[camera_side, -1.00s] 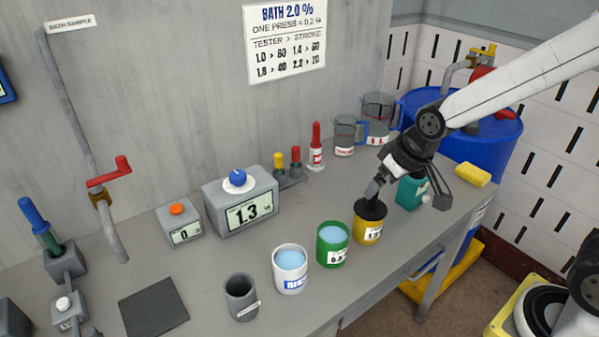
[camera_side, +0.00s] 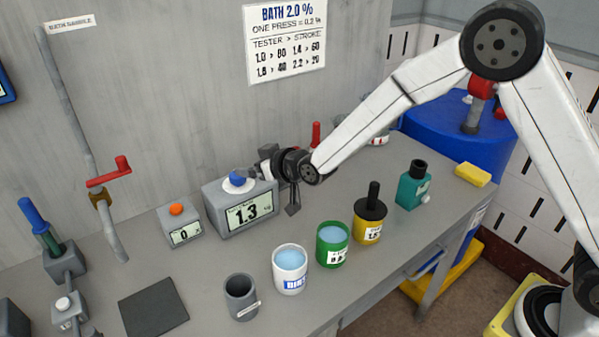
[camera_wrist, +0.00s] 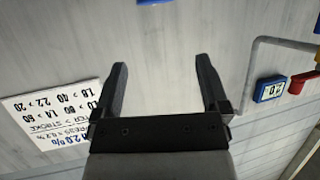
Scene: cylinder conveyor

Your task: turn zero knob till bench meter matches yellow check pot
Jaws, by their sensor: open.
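The bench meter (camera_side: 215,205) is a grey box on the bench, and its display reads 1.3. A blue knob (camera_side: 237,178) sits on a white disc on its top. The yellow check pot (camera_side: 367,232) stands upright farther right, with a black lid and upright black handle; its label begins with 1, the rest is hard to read. My gripper (camera_side: 262,165) is beside the knob, at the meter's upper right, seen edge-on; I cannot tell whether it touches. In the wrist view my gripper (camera_wrist: 165,85) is open with nothing between its fingers. A blue piece (camera_wrist: 155,2) shows at the top edge.
A green pot (camera_side: 332,258), a white pot (camera_side: 290,283) and a grey cup (camera_side: 240,305) stand along the front. A small tester (camera_side: 180,232) reading 0 is left of the meter. A teal bottle (camera_side: 412,190) and yellow sponge (camera_side: 472,175) are at right. A wall chart (camera_side: 285,45) hangs behind.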

